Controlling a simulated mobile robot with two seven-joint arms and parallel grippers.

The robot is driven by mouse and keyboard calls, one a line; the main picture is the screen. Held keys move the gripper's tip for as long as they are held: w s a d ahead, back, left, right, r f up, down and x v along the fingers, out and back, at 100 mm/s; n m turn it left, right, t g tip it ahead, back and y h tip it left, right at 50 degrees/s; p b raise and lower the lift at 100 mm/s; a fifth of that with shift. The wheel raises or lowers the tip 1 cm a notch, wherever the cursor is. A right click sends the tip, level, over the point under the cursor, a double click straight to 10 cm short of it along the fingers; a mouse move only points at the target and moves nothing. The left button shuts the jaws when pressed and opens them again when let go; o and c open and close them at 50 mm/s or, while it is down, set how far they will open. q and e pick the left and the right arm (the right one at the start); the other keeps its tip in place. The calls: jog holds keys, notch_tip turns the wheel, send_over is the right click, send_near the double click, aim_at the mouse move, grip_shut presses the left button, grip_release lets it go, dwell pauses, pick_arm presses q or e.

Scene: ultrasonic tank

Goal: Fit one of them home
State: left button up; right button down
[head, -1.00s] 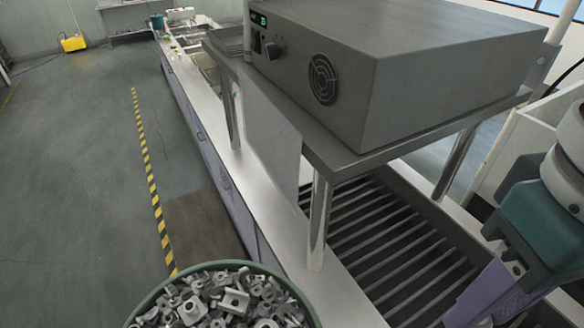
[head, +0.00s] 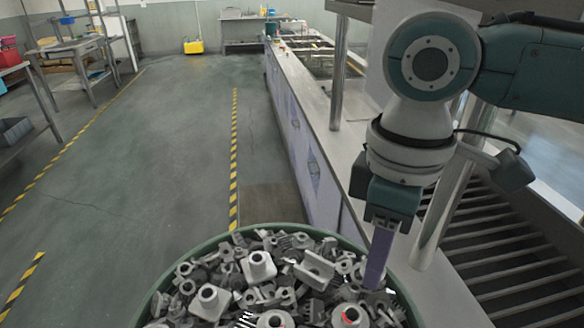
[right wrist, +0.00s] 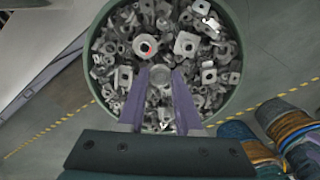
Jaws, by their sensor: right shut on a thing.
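A round green bin (head: 160,282) is heaped with mixed grey metal parts (head: 258,266), several of them square-based pieces with a round hollow boss. It also shows in the right wrist view (right wrist: 234,88). My right gripper (head: 375,283) points down into the right side of the heap, its purple fingers among the parts. In the right wrist view my right gripper (right wrist: 161,78) is shut on a small grey part (right wrist: 158,76) between the fingertips. Its shape is mostly hidden by the fingers and the surrounding parts. My left gripper is not in view.
A long steel counter (head: 318,128) runs away behind the bin. The floor (head: 130,190) to the left is open, with yellow-black tape lines.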

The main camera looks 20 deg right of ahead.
pick_arm(q)
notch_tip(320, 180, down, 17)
jog(key=b, duration=1.4)
pick_arm(e)
jog(key=w+f+n, duration=0.1)
jog(key=f, duration=0.4)
jog(key=w+d+f, duration=0.1)
jog(key=f, duration=0.4)
jog(key=w+d+f+n, duration=0.1)
jog(key=f, duration=0.4)
jog(key=shift+f+n, duration=0.3)
jog(key=shift+f, duration=0.1)
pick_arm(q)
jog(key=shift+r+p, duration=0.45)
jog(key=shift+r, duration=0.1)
pick_arm(e)
jog(key=shift+f, duration=0.15)
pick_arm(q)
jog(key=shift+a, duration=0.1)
pick_arm(e)
jog(key=shift+f, duration=0.4)
pick_arm(q)
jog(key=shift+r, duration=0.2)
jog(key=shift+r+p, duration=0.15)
jog(key=shift+p, duration=0.2)
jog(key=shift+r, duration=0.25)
dwell(0.4)
